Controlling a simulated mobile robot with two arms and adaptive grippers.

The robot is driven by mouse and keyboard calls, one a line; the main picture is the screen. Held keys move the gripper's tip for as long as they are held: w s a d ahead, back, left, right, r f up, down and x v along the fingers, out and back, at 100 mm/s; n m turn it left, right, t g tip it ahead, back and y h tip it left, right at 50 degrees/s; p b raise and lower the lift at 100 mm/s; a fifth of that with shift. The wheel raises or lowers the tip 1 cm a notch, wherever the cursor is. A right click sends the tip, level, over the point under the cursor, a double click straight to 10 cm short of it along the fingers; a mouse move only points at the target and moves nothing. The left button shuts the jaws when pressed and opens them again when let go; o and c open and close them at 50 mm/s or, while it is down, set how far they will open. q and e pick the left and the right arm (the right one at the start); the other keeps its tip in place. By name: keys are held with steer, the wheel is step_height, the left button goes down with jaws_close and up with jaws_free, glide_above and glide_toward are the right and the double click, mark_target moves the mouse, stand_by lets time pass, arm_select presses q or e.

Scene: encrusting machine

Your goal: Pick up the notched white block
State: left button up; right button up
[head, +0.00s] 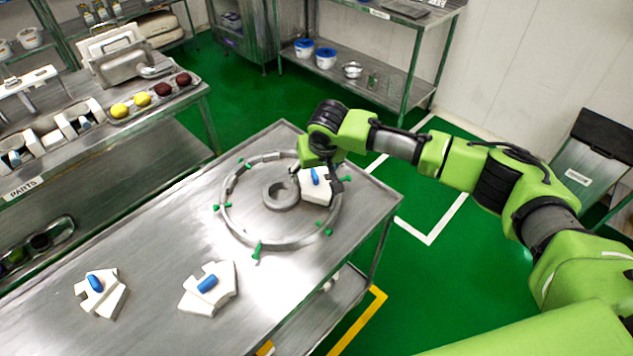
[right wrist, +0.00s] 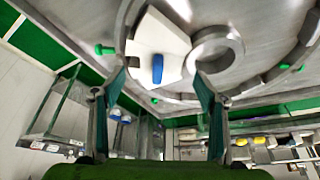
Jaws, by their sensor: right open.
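A white block (head: 316,192) with a blue grip lies inside the metal ring, against its right side. My right gripper (head: 322,176) is over this block, its fingers open. In the right wrist view the block (right wrist: 152,38) shows beyond the open fingers (right wrist: 160,92), the blue grip between them; I cannot tell whether they touch it. Two more white blocks with blue grips lie on the table's near left part: a notched one (head: 108,303) and a wider, angular one (head: 225,291). My left gripper is not in view.
The ring (head: 232,222) with green knobs surrounds a grey hub (head: 276,193) beside the block. A parts bench (head: 45,180) with trays stands at the left. The table between the ring and the two near blocks is clear.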

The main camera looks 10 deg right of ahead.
mark_target(313, 175)
steer(key=x, duration=0.3)
steer(key=shift+a, duration=0.1)
steer(key=shift+f, duration=0.1)
steer(key=c, duration=1.4)
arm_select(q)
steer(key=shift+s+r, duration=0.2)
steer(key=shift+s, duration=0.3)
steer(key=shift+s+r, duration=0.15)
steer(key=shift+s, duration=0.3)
arm_select(e)
steer(key=shift+c, duration=0.2)
